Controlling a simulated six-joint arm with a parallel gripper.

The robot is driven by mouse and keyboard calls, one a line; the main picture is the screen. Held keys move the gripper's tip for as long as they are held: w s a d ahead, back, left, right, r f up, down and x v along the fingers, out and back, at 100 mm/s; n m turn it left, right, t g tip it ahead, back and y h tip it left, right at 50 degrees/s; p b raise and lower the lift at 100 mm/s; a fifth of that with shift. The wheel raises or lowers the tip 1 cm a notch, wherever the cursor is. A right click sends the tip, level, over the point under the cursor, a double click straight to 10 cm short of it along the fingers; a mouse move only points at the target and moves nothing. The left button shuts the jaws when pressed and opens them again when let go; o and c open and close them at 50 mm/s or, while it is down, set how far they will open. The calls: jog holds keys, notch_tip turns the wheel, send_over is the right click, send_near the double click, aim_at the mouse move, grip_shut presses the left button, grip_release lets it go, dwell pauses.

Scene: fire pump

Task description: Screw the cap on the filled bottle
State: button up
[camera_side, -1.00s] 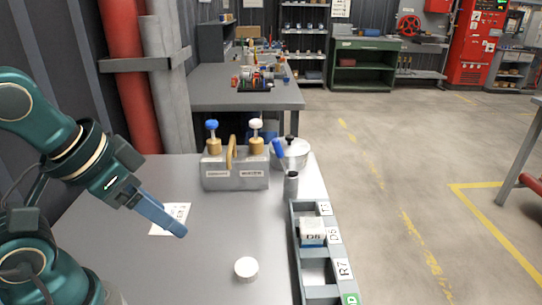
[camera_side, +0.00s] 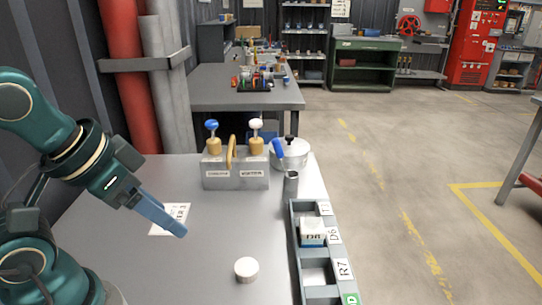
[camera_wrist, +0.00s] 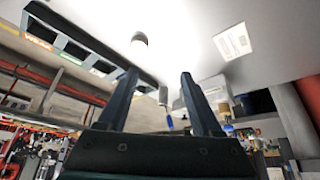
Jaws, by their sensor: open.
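A short white round piece (camera_side: 246,269) stands on the grey table near its front. It also shows in the wrist view (camera_wrist: 139,40), beyond the fingertips and left of their middle. I cannot tell whether it is the cap or a capped container. No clearly recognisable bottle shows.
A grey rack (camera_side: 294,245) with labelled compartments and a white-topped box (camera_side: 312,232) lies along the right edge. A grey block (camera_side: 235,178) with blue and white knobs and a lidded pot (camera_side: 292,152) stand behind. A paper sheet (camera_side: 170,219) lies left. The table's middle is clear.

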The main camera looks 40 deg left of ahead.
jog(key=o, duration=0.3)
jog(key=shift+o, duration=0.2)
jog(key=m+g, duration=0.4)
jog(key=g, duration=0.1)
send_over(246, 266)
notch_tip(246, 266, down, 10)
jog(key=shift+w+r, duration=0.1)
jog(key=shift+w, duration=0.05)
jog(key=shift+s+d+f+m+g, duration=0.1)
jog(key=shift+s+f+m+g, duration=0.15)
jog(key=shift+f, duration=0.45)
jog(key=shift+w+f, duration=0.1)
jog(key=shift+f, duration=2)
